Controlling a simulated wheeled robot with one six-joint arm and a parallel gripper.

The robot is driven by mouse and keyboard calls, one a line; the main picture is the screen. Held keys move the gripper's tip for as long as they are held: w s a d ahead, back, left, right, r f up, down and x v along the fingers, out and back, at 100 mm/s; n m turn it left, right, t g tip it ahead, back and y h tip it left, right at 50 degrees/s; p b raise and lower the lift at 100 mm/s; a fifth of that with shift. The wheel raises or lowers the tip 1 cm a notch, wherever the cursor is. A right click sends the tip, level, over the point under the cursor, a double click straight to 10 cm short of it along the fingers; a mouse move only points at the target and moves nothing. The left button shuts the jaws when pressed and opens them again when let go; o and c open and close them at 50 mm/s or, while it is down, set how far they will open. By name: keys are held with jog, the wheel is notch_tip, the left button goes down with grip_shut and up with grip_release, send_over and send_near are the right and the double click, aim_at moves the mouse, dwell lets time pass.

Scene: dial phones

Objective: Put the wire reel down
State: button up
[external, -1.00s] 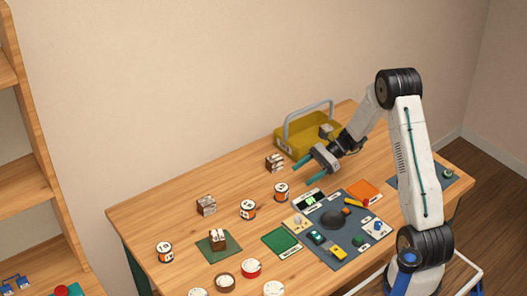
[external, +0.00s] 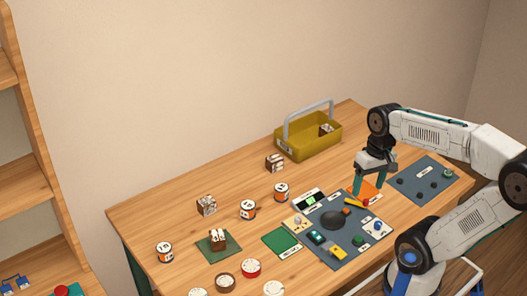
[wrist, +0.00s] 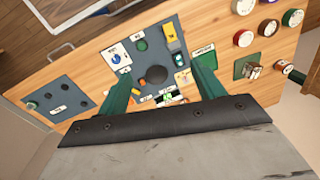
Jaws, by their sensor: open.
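My gripper (external: 367,188) points down with its green fingers spread, above or just behind the orange mat (external: 369,193) at the back of the work board. In the wrist view, my gripper (wrist: 165,65) shows nothing between its fingers but the board behind. Three small orange, white and black drums that look like wire reels stand upright on the table: a left one (external: 165,252), a middle one (external: 248,209) and a right one (external: 281,192). All are apart from my gripper. I cannot tell which one the task names.
A yellow basket (external: 292,150) with a raised handle holds a brown-and-white block. The grey work board (external: 350,262) is crowded with small parts. A second grey mat (external: 420,172) lies right. Dark blocks and round dials stand left and front.

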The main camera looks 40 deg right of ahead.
jog(key=s, duration=0.1)
jog(key=s+d+n+t+h, duration=0.1)
jog(key=s, duration=0.1)
jog(key=shift+s+d+n+h, duration=0.3)
jog(key=shift+n, duration=0.1)
jog(key=shift+o, duration=0.4)
dwell(1.1)
jog(key=shift+w, duration=0.1)
